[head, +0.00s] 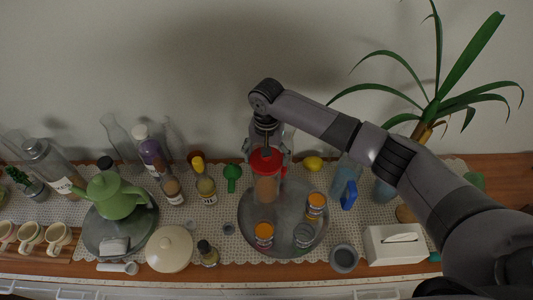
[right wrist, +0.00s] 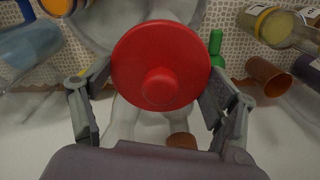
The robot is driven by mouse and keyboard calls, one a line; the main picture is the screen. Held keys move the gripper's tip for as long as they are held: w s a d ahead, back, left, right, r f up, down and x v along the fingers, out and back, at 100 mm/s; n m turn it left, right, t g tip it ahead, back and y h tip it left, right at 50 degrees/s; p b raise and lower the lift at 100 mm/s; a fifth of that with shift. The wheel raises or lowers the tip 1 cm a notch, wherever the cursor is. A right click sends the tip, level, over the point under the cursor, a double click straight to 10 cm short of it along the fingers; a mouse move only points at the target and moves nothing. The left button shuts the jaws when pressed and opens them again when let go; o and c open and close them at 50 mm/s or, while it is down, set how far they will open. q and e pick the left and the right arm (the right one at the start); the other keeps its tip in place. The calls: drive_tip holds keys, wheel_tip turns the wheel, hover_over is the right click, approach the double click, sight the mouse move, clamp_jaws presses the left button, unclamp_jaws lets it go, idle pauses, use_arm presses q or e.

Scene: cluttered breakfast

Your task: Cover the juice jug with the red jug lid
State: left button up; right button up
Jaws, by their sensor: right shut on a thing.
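The red jug lid (head: 266,160) is at the top of the juice jug (head: 267,188), a clear vessel with orange-brown juice on a round metal tray (head: 255,238). In the right wrist view the lid (right wrist: 160,55) faces me, knob toward the camera, and hides most of what lies behind it. My right gripper (head: 267,150) comes down from above, its fingers spread on either side of the lid and shut on it. The fingers also show in the right wrist view (right wrist: 155,105). I cannot tell whether the lid touches the jug rim. My left gripper is out of view.
A white tissue box (head: 395,244) sits at right.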

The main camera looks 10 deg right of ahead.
drive_tip(key=shift+f, duration=0.95)
idle(0.5)
drive_tip(key=o, duration=1.2)
drive_tip(key=shift+c, duration=0.2)
drive_tip(key=shift+r, duration=0.15)
drive_tip(key=shift+r+p, duration=0.95)
drive_tip(key=shift+p, duration=0.1)
drive_tip(key=shift+r, duration=1.95)
